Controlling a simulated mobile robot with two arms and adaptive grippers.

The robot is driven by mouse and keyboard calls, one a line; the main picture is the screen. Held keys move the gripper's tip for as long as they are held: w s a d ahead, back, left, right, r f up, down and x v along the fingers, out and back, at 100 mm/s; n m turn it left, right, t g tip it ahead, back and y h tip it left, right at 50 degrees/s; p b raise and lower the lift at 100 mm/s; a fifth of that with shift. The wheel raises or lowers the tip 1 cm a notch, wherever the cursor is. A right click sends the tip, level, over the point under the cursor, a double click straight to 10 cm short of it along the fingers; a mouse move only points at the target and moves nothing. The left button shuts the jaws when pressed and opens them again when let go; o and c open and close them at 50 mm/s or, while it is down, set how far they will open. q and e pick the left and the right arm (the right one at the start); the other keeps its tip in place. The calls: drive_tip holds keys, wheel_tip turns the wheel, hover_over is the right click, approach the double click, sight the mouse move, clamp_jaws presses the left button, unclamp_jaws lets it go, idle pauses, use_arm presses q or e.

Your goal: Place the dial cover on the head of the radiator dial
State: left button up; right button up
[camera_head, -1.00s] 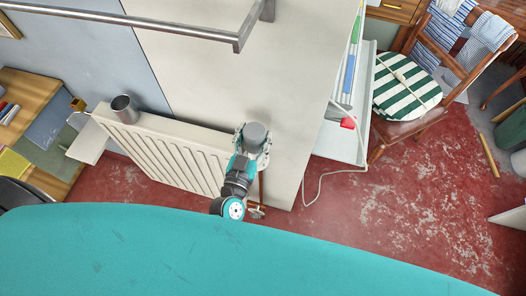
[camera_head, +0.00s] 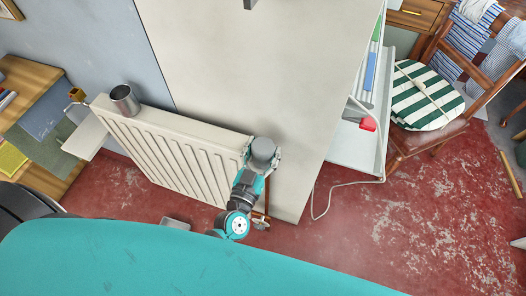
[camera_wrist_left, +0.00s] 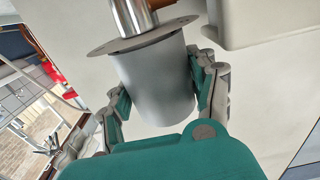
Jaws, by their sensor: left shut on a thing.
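A grey cylinder with a wide flange, which I take for the dial cover (camera_head: 263,148), is between the fingers of my left gripper (camera_head: 262,158). In the left wrist view the cover (camera_wrist_left: 158,85) is gripped from both sides, its flange turned away from the palm. A shiny metal cylinder (camera_wrist_left: 132,16), apparently the radiator dial, lines up with the flange end; whether it enters the cover is hidden. In the head view the gripper is at the right end of the white radiator (camera_head: 175,150), and the dial is hidden there. My right gripper is not in view.
A metal cup (camera_head: 124,98) stands on the radiator's left end. A pale wall column (camera_head: 260,70) is directly behind the gripper. A white shelf unit (camera_head: 358,145) with a cable and a chair (camera_head: 425,130) stand to the right. Red floor there is open.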

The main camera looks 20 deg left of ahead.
use_arm(q)
drive_tip(key=shift+f, duration=0.35)
drive_tip(key=o, duration=0.7)
drive_tip(key=shift+r, duration=0.35)
drive_tip(key=s+b, duration=0.1)
drive_tip(key=s, duration=1.1)
drive_tip(key=shift+a, duration=0.15)
